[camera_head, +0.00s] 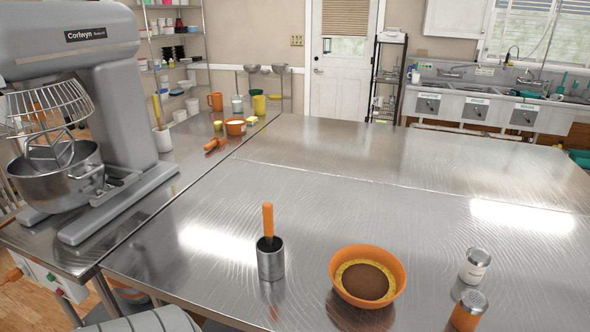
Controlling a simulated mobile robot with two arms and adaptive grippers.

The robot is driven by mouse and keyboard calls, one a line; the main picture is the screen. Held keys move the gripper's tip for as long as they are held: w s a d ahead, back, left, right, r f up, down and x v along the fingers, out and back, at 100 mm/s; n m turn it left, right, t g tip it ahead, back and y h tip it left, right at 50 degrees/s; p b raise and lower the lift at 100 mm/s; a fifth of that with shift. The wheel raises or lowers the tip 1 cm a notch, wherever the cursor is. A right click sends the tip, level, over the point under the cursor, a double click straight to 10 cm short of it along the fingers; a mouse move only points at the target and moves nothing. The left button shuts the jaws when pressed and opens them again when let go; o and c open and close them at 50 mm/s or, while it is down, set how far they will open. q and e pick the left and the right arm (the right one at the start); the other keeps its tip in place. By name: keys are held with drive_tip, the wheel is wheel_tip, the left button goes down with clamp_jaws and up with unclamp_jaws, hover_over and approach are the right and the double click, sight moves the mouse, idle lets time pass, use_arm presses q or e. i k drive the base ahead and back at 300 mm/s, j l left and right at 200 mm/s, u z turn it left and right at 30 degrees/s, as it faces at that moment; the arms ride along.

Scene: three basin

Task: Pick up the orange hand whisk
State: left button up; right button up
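An orange handle (268,219) stands nearly upright in a steel cup (271,262) on the near part of the metal table. It may be the hand whisk, but its lower end is hidden inside the cup, so I cannot tell for sure. Another small orange piece (215,145) lies farther back on the left counter, too small to identify. Neither of my grippers can be made out in the head view.
An orange bowl (391,260) with brown contents stands right of the cup. Two shakers, one white (474,267) and one orange (467,311), stand at the near right. A large stand mixer (110,100) fills the left. The table's middle (350,190) is clear.

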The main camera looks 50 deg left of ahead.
sight(267, 208)
drive_tip(key=u, duration=1.8)
